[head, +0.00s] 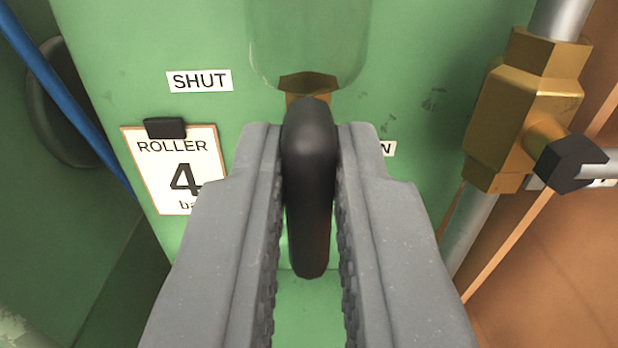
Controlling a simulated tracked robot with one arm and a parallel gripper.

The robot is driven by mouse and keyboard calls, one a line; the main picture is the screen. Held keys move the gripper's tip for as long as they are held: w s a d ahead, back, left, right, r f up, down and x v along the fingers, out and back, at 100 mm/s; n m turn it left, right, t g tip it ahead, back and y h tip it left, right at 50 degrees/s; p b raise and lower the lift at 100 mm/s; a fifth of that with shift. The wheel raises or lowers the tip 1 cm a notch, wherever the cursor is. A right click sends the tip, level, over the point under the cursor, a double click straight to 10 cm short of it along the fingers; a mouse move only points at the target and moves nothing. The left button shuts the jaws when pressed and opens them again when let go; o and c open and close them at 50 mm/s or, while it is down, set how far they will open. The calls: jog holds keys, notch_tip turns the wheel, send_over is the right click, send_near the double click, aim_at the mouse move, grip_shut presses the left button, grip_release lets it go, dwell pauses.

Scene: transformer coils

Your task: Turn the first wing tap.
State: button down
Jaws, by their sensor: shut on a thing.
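The black wing tap (310,200) is in the middle of the head view, its long handle upright in the picture. A brass fitting (306,84) shows just above it, below a clear glass vessel (308,40). My gripper (309,135) is shut on the tap, one grey finger on each side of the handle. A label reading SHUT (199,81) is on the green panel to the upper left. Another label (389,149), with only its last letter N showing, is mostly hidden behind the right finger. The tap's base is hidden.
A card reading ROLLER 4 (150,160) hangs from a black clip (165,128) at left, partly covered by my finger. A blue cable (60,85) runs down the left side. A brass valve (525,105) with a black knob (566,163) stands on a pipe at right.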

jog(key=shift+r+m, duration=0.1)
jog(key=shift+m, duration=0.2)
jog(key=m, duration=0.3)
jog(key=m+p, duration=0.1)
jog(key=shift+d+m, duration=0.3)
jog(key=m, duration=0.4)
jog(key=f+m+p, duration=0.1)
jog(key=m, duration=0.3)
jog(key=d+m+p, duration=0.1)
jog(key=m, duration=0.3)
jog(key=shift+d+f+m, duration=0.1)
jog(key=shift+f+m, duration=0.05)
jog(key=shift+m, duration=0.25)
jog(key=shift+f, duration=0.15)
jog(key=c, duration=1.5)
grip_release()
jog(key=shift+d, duration=0.15)
jog(key=shift+o, duration=0.2)
jog(key=shift+a, duration=0.2)
